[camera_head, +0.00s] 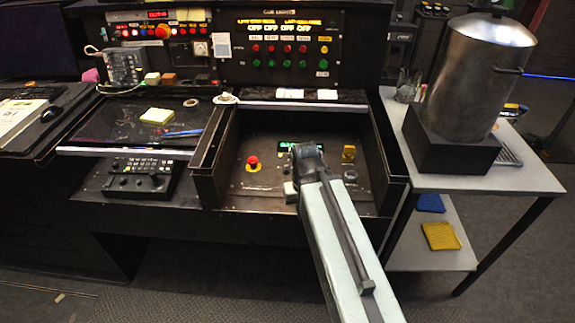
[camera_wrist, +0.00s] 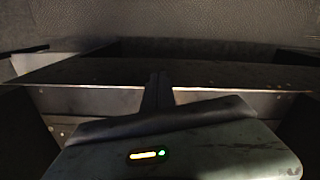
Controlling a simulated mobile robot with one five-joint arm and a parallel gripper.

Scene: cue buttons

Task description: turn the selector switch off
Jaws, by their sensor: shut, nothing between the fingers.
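My gripper (camera_head: 303,152) is over the recessed control panel (camera_head: 262,150) in the middle of the desk, in the head view. Its fingers (camera_wrist: 158,88) are together with nothing between them in the wrist view. On the panel are a red mushroom button (camera_head: 253,160) on a yellow base at the left, a small yellow part (camera_head: 348,153) at the right and a dark round knob (camera_head: 350,175) below it. I cannot tell which part is the selector switch or how it is set. My arm hides the middle of the panel. I cannot tell whether the fingers touch anything.
Dark raised walls (camera_head: 206,145) border the panel recess. A control box (camera_head: 135,178) with small knobs lies on the desk to the left. Rows of red and green buttons (camera_head: 287,48) are on the upright console behind. A metal pot (camera_head: 478,75) stands on a black block at right.

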